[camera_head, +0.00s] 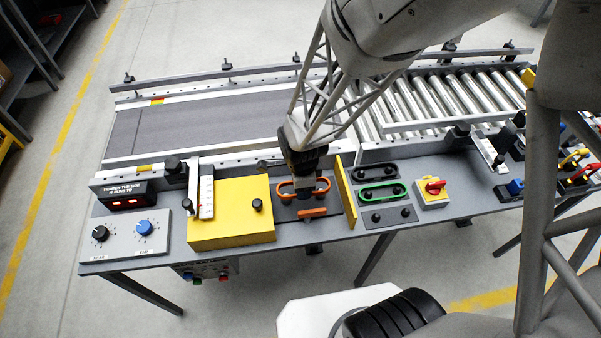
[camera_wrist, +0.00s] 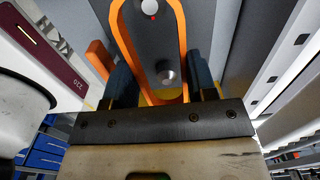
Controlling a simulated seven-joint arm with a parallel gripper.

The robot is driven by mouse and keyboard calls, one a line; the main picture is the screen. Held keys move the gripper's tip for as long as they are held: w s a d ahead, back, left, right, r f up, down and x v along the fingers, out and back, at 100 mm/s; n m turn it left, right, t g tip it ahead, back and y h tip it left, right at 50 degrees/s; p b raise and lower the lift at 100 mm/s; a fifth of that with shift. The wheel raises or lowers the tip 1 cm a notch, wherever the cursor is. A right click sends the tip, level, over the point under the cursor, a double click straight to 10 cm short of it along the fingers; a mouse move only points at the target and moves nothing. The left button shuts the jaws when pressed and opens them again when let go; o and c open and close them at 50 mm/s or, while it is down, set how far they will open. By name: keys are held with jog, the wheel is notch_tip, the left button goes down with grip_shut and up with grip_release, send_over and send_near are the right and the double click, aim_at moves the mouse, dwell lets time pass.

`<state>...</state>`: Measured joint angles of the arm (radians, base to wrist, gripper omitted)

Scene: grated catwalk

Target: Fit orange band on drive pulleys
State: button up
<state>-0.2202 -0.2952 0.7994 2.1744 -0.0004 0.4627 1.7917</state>
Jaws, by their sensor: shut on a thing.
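The orange band (camera_head: 284,187) is a long loop at a dark plate (camera_head: 335,222) on the front shelf of the conveyor. My gripper (camera_head: 303,190) is over the middle of the band, pointing down, and hides part of it. In the wrist view the band (camera_wrist: 183,45) runs lengthwise between my two dark fingers (camera_wrist: 160,85), which are shut on it. I cannot tell whether the band is seated on the drive pulleys.
An orange bar (camera_head: 312,212) is in front of the band. A yellow box (camera_head: 230,215) stands at left, an upright yellow panel (camera_head: 345,194) close at right. Beyond are a black band (camera_head: 376,172), a green band (camera_head: 382,192) and a red-knobbed switch (camera_head: 434,187). The conveyor rail runs behind.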

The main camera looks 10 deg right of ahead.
jog(key=shift+f, duration=1.2)
jog(key=shift+f, duration=0.7)
jog(key=shift+f, duration=0.35)
jog(key=o, duration=1.3)
jog(key=shift+o, duration=0.2)
jog(key=shift+r, duration=0.15)
notch_tip(320, 180, up, 8)
dwell(0.6)
